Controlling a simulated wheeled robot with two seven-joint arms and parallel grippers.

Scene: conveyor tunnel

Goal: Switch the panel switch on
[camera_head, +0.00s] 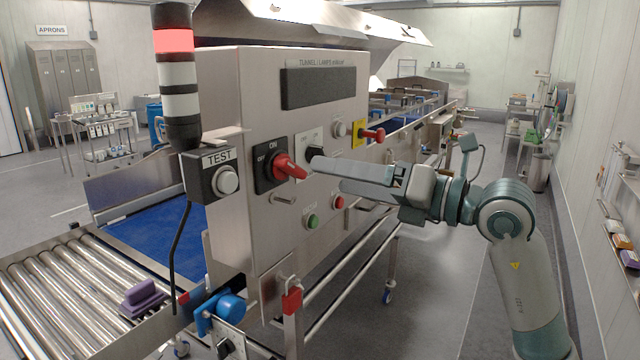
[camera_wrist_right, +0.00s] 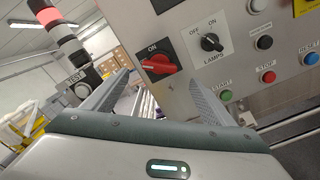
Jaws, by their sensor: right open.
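The red rotary switch (camera_head: 288,168) sits on a black plate marked OFF at left and ON at top, on the front of the steel control panel (camera_head: 240,107). In the right wrist view the red handle (camera_wrist_right: 158,66) lies roughly level, not pointing at the ON mark above it. My right gripper (camera_head: 316,166) is open, its fingers reaching from the right toward the panel, with the tips just right of the red handle. In the wrist view the handle shows between the two spread fingers (camera_wrist_right: 160,85). Contact cannot be told. My left gripper is out of view.
A black LAMPS knob (camera_wrist_right: 211,42) is beside the red switch. Green (camera_head: 313,221) and red (camera_head: 338,202) buttons are below. A TEST box (camera_head: 212,176) and a lamp tower (camera_head: 177,75), lit red on top, stand left. A roller conveyor (camera_head: 75,290) is at lower left.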

